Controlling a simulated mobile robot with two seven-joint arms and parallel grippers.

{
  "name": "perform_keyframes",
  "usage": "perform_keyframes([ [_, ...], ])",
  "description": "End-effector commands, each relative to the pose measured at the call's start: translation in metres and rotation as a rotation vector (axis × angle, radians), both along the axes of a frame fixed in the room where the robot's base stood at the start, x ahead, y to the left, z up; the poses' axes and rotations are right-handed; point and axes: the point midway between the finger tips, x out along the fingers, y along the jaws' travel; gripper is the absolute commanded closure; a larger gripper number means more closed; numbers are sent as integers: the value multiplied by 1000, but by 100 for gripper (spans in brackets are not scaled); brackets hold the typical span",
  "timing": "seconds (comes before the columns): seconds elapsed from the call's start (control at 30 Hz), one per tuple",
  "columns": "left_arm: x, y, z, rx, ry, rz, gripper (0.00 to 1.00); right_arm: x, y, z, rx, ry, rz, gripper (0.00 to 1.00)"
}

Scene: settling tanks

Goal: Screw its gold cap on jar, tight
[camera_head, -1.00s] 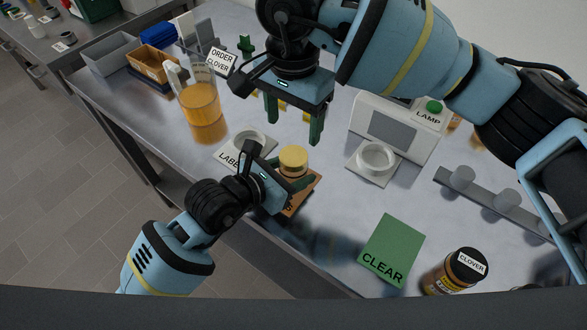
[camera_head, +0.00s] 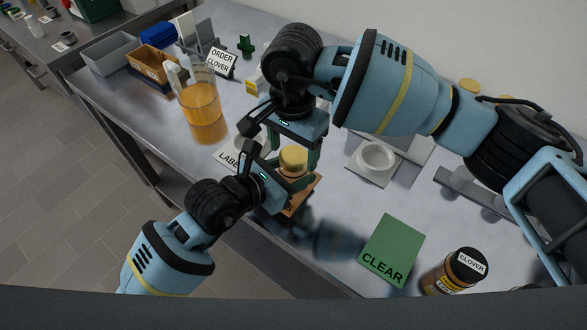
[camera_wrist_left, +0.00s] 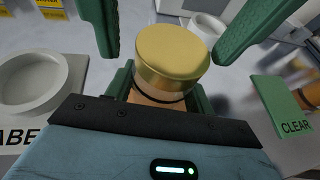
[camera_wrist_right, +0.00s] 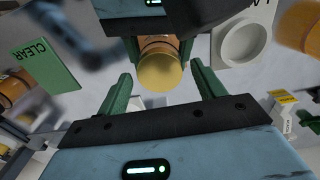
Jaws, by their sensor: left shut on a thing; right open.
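The jar (camera_wrist_left: 155,100) stands at the bench's front edge with its gold cap (camera_head: 293,158) resting on top; the cap also fills the middle of the left wrist view (camera_wrist_left: 172,55). My left gripper (camera_head: 290,185) is shut on the jar body below the cap. My right gripper (camera_head: 293,148) is open, pointing down from above, its green fingers on either side of the cap. In the right wrist view the cap (camera_wrist_right: 160,72) sits between the spread fingers, apart from them. Whether the cap's thread is engaged cannot be seen.
A pitcher of amber liquid (camera_head: 203,108) stands left of the jar. A white ring-shaped holder (camera_head: 376,158) is to the right. A green CLEAR mat (camera_head: 392,248) and a dark-lidded CLOVER jar (camera_head: 463,268) lie front right. The bench between jar and mat is clear.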

Motion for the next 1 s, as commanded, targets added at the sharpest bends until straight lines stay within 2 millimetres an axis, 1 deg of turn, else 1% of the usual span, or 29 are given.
perform_keyframes([
  [0.1,0,0,-1,0,1,-1,100,0,0,-5,-1,1,0,32],
  [0.37,0,0,-1,1,1,0,100,0,0,-6,0,0,0,32],
  [0.47,0,0,-1,1,1,0,100,0,0,-6,0,0,0,42],
  [0.73,0,0,0,1,1,0,100,0,0,-6,0,0,0,78],
  [0.87,0,0,0,0,1,-1,100,0,0,-5,1,-1,-20,78],
  [0.97,0,0,0,0,1,-1,100,0,0,-5,1,-1,-105,78],
  [1.0,0,0,0,0,1,-1,100,0,0,-5,1,0,-158,78],
])
